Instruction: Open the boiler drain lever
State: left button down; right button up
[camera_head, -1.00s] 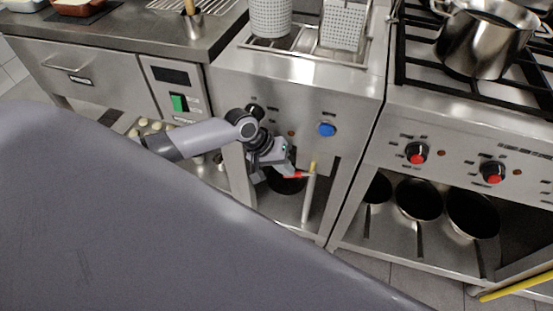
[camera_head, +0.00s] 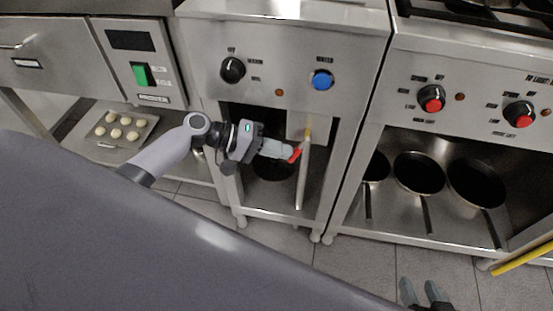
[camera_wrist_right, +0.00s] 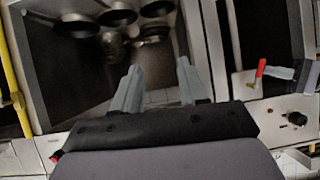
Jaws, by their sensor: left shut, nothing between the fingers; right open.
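The red drain lever (camera_head: 296,154) sits at a brass fitting (camera_head: 308,133) and pale vertical pipe (camera_head: 301,185) under the boiler (camera_head: 277,62). My left gripper (camera_head: 290,151) is shut and empty, with its fingertips at the lever's left side, touching or very close. The fingers partly hide the lever. In the right wrist view the red lever (camera_wrist_right: 261,68) shows beside the left gripper (camera_wrist_right: 272,72). My right gripper (camera_head: 422,291) is open and empty at the bottom of the head view, low in front of the stove, well away from the lever; its fingers (camera_wrist_right: 159,88) are spread.
A black knob (camera_head: 232,69) and blue knob (camera_head: 322,79) are on the boiler front. Several pans (camera_head: 418,172) stand on the stove's lower shelf to the right. A tray of dough balls (camera_head: 101,130) is at left. A yellow bar (camera_head: 523,259) lies lower right. Floor in front is clear.

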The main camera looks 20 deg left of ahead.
pick_arm(q)
jog(key=d+f+t+h+b, duration=0.1)
jog(key=h+b, duration=0.1)
jog(key=b, duration=0.2)
jog(key=d+f+h+b, duration=0.1)
jog(key=h+b, duration=0.1)
jog(key=b, duration=0.3)
jog(key=shift+w+n+t, duration=0.2)
jog(key=shift+n+t, duration=0.2)
pick_arm(e)
jog(key=w+a+f+t+y, duration=0.1)
jog(key=w+a+y, duration=0.1)
jog(key=a+y, duration=0.2)
jog(key=a, duration=0.3)
jog(key=shift+w+m, duration=0.2)
jog(key=shift+m, duration=0.1)
jog(key=shift+a, duration=0.15)
